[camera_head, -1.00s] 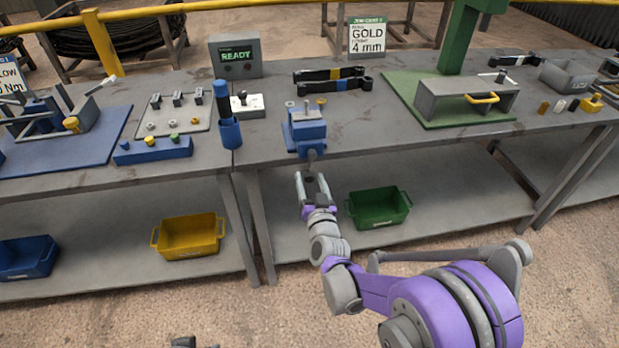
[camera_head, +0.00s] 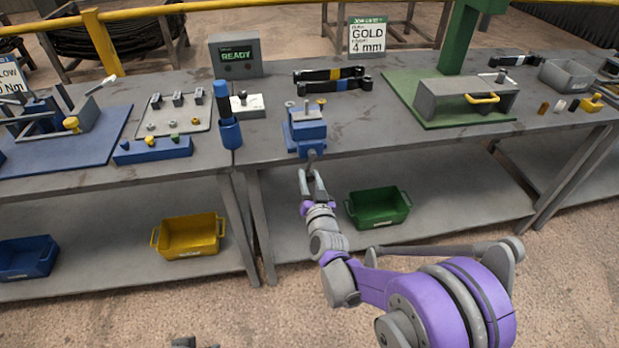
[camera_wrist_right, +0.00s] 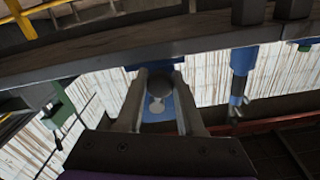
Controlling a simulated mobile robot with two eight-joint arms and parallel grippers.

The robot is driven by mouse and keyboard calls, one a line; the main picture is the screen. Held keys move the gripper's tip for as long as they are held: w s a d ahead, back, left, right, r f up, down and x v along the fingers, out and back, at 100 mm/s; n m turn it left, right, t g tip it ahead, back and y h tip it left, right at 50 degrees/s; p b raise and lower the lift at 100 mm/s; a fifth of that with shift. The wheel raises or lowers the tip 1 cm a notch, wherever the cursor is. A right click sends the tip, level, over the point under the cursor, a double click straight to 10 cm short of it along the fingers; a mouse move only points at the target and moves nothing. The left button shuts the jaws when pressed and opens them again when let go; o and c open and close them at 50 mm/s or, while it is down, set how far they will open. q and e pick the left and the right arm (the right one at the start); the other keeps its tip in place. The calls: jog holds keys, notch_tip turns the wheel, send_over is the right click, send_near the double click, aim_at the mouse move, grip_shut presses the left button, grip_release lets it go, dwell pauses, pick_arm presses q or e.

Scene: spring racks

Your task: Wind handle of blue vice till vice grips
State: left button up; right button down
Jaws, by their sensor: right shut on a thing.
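The blue vice (camera_head: 306,133) stands at the front edge of the middle grey bench. Its handle (camera_head: 311,155) sticks out over the edge towards me, with a grey end. My right gripper (camera_head: 308,174) is below the bench edge in front of the vice, pointing up at the handle, its fingers shut on it. In the right wrist view the two fingers (camera_wrist_right: 160,100) stand either side of the grey handle end, with blue vice parts behind. The gap between the vice jaws cannot be made out.
A blue cylindrical holder (camera_head: 229,130) and a white switch box (camera_head: 247,105) stand left of the vice. A green crate (camera_head: 379,208) and a yellow crate (camera_head: 190,236) sit on the lower shelf. A grey box shows READY (camera_head: 236,57).

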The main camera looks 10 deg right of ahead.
jog(key=shift+a, duration=0.1)
jog(key=shift+a+r+m, duration=0.1)
jog(key=shift+a+m, duration=0.15)
jog(key=shift+m, duration=0.4)
jog(key=shift+a+r+m, duration=0.1)
jog(key=shift+a+m, duration=0.15)
jog(key=shift+m, duration=0.4)
jog(key=shift+a+r+m, duration=0.4)
jog(key=shift+m, duration=0.75)
jog(key=shift+a+r+m, duration=0.35)
jog(key=shift+a+m, duration=0.05)
jog(key=shift+m, duration=0.8)
jog(key=shift+a+r+m, duration=0.4)
jog(key=shift+m, duration=0.75)
jog(key=c, duration=0.9)
grip_release()
jog(key=o, duration=0.4)
jog(key=shift+s+r, duration=0.15)
jog(key=shift+c, duration=0.2)
